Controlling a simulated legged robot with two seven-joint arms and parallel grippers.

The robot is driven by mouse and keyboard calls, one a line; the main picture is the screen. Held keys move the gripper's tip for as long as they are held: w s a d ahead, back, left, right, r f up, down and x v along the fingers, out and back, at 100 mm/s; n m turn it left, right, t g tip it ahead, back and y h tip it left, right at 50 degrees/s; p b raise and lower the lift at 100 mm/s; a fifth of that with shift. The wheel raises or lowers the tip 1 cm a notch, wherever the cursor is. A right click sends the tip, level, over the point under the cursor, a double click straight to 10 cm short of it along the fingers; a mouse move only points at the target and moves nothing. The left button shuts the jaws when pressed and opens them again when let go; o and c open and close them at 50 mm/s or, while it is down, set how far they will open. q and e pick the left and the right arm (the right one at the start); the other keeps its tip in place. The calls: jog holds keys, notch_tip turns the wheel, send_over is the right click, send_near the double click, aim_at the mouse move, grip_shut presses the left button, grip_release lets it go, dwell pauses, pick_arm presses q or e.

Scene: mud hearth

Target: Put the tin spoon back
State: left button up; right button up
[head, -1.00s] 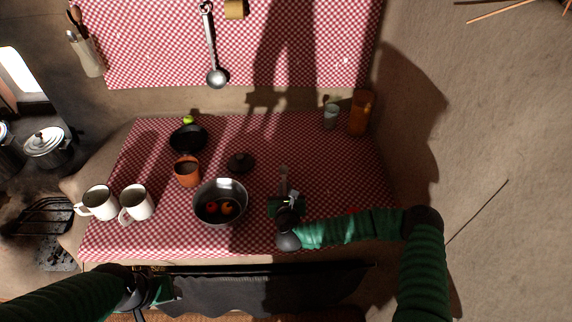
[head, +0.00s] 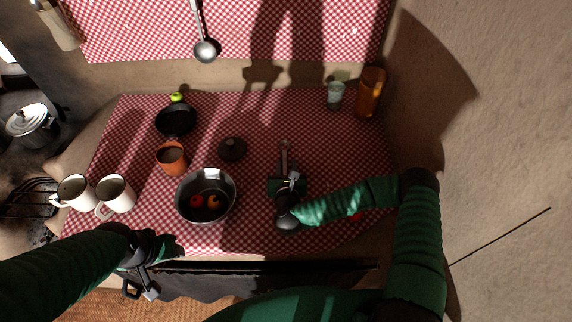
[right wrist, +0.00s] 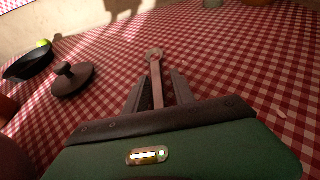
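The tin spoon (head: 284,152) has a narrow handle with a holed end that points away from me. In the right wrist view the spoon (right wrist: 155,65) runs out between the fingers of my right gripper (right wrist: 158,92), which look shut on its handle; its other end is hidden. In the head view my right gripper (head: 288,180) is over the right half of the table, right of the metal bowl. My left gripper (head: 148,282) is low at the left, at the table's front edge, away from the spoon. Its fingers are too dark to read.
A metal bowl (head: 190,212) with round fruit, a dark lid (head: 232,149), a clay cup (head: 171,160), a black pan (head: 176,122) and two white mugs (head: 115,196) stand left. A glass (head: 335,97) and orange jug (head: 371,95) stand back right. A ladle (head: 205,50) hangs on the wall cloth.

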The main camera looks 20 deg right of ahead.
jog(key=shift+s, duration=0.1)
jog(key=shift+a, duration=0.3)
jog(key=p+v, duration=0.1)
jog(key=v, duration=0.9)
jog(key=shift+s+r, duration=0.2)
jog(key=shift+s, duration=0.05)
jog(key=shift+s+a+r+p, duration=0.2)
jog(key=shift+s+p, duration=0.1)
jog(key=shift+s, duration=0.3)
jog(key=shift+f, duration=0.15)
